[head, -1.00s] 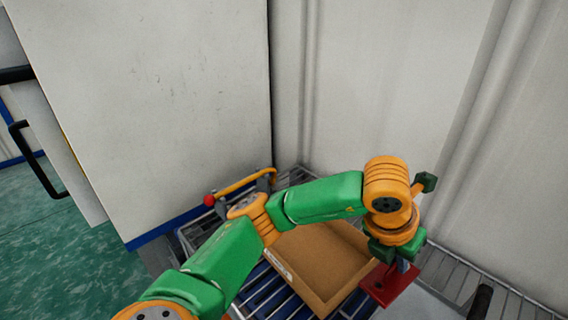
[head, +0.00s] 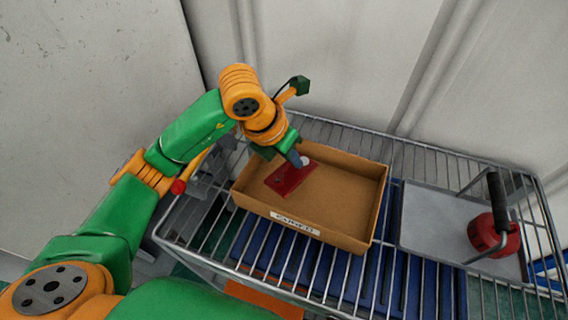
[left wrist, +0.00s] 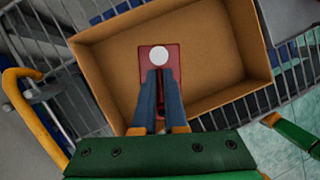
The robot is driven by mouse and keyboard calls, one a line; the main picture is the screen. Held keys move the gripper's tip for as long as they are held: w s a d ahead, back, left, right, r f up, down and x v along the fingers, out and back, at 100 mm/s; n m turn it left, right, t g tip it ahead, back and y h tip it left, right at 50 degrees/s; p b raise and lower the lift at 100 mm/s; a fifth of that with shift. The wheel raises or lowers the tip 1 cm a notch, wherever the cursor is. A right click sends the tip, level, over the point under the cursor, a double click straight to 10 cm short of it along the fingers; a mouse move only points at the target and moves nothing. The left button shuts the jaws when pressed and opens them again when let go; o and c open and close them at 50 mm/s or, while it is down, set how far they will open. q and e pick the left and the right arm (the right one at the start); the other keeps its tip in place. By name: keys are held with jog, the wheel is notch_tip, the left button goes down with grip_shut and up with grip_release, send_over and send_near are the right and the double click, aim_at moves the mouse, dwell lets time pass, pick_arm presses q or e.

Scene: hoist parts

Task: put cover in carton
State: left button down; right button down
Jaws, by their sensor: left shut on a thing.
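The cover is a red rectangular plate (head: 287,181) with a pale round knob. It also shows in the left wrist view (left wrist: 146,62). My left gripper (head: 301,162) is shut on it and has it within the carton's outline, towards the left side. Whether the plate touches the carton floor I cannot tell. The carton (head: 345,235) is an open, shallow brown cardboard box with a white label on its front wall. Its walls surround the plate in the left wrist view (left wrist: 230,35). My right gripper is not in view.
The carton stands on a wire rack (head: 440,153). To its right lies a grey tray (head: 425,225) with a red object (head: 490,233) with a black handle. A yellow bar (left wrist: 27,115) is beside the carton. Pale walls rise behind.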

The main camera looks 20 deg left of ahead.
aim_at(282, 166)
pick_arm(q)
jog(key=a+f, duration=0.1)
jog(key=w+a+f, duration=0.2)
jog(key=f, duration=0.1)
jog(key=shift+p, duration=0.3)
notch_tip(282, 166, down, 2)
jog(key=shift+d+f+p, duration=0.15)
jog(key=shift+f+p, duration=0.1)
jog(key=shift+p, duration=0.45)
jog(key=shift+w+f, duration=0.1)
jog(key=shift+f, duration=0.25)
jog(key=c, duration=1)
grip_release()
jog(key=shift+o, duration=0.2)
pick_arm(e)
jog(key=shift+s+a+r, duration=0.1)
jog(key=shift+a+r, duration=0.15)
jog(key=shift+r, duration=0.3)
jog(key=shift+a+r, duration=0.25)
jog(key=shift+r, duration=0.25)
pick_arm(q)
jog(key=shift+r, duration=0.2)
jog(key=b+v, duration=0.1)
jog(key=v, duration=1)
jog(key=shift+s+r, duration=0.3)
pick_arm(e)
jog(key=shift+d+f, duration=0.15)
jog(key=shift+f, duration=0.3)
